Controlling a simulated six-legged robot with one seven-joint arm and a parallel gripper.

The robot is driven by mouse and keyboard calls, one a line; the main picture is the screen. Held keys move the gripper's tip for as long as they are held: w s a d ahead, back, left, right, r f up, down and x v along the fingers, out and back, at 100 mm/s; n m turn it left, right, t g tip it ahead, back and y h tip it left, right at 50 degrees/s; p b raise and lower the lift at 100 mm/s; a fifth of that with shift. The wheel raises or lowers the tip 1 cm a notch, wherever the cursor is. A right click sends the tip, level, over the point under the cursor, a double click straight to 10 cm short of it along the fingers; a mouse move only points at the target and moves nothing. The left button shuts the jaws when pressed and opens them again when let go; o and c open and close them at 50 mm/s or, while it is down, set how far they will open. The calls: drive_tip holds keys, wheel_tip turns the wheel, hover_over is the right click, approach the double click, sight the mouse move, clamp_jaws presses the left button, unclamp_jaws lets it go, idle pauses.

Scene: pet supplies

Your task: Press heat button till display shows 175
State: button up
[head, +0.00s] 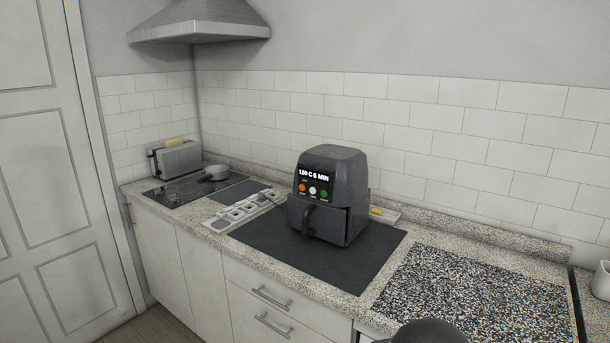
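A dark grey air fryer (331,160) stands upright on a dark mat (345,275) on the counter in the head view. Its lit display (314,175) seems to read "150 C 5 MIN", though the first digits are blurred. Below the display are an orange button (302,187), a white button (312,190) and a green button (324,194). Their small labels are too blurred to tell which is heat. The drawer handle (308,219) sticks out below them. My gripper is not in view; only a dark rounded shape, perhaps part of my arm, shows at the bottom edge.
A light divided tray (240,213) lies left of the fryer. Farther left are a cooktop with a pot (216,172) and a toaster (178,158). A speckled board (470,295) lies right. A white cup (602,283) stands at the right edge. The mat before the fryer is clear.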

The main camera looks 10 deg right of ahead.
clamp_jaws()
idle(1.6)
